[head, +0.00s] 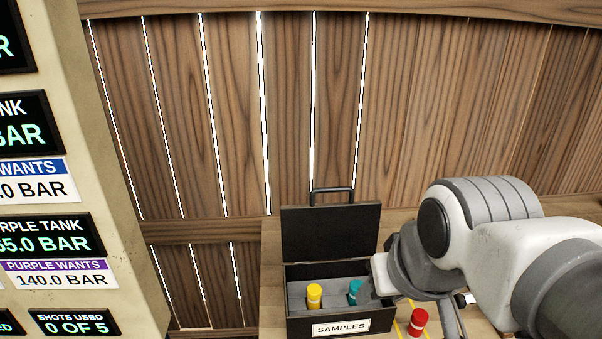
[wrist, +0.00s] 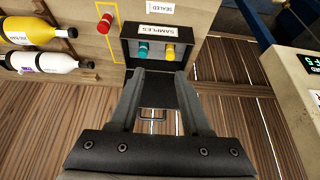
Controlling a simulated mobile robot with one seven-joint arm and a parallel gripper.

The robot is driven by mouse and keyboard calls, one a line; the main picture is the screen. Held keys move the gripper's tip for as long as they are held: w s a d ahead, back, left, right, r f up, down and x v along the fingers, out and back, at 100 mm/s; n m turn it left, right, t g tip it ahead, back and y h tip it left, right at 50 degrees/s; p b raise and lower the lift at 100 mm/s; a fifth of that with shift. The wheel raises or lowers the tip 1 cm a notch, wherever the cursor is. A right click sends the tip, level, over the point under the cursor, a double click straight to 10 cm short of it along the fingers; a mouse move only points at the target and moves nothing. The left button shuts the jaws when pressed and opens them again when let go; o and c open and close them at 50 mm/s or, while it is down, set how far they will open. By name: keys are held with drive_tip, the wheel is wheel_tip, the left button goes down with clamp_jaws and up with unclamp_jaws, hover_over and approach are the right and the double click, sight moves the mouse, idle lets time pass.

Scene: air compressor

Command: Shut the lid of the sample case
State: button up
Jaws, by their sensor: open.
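The black sample case (head: 297,326) stands on the wooden table with its lid (head: 331,233) raised upright and a handle (head: 332,190) on the lid's top edge. A yellow vial (head: 314,296) and a teal vial (head: 355,291) stand inside. The wrist view shows the case (wrist: 130,50), its lid (wrist: 160,92) and both vials upside down. My gripper (wrist: 161,73) is open and empty, with the lid showing between its fingers; I cannot tell whether they touch it.
The wrist view shows yellow and white bottles (wrist: 30,31) at the left. A display panel (head: 120,180) stands at the head view's left. A plank wall (head: 400,110) rises behind.

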drive_tip(key=w+r, duration=0.1)
drive_tip(key=w, duration=0.1)
drive_tip(key=w+r, duration=0.2)
drive_tip(key=w, duration=0.1)
drive_tip(key=w+r+p, duration=0.1)
drive_tip(key=w+r, duration=0.1)
drive_tip(key=w, duration=0.1)
drive_tip(key=shift+r, duration=0.1)
clamp_jaws()
drive_tip(key=w+p, duration=0.4)
drive_tip(key=w, duration=2.5)
drive_tip(key=x, duration=1)
drive_tip(key=shift+s+a+f+g+p, duration=0.1)
drive_tip(key=shift+s+a+g+p, duration=0.1)
drive_tip(key=shift+s, duration=0.75)
drive_tip(key=shift+s+a+f+g+p, duration=0.1)
drive_tip(key=shift+s+a+f+p, duration=0.05)
drive_tip(key=shift+s, duration=0.8)
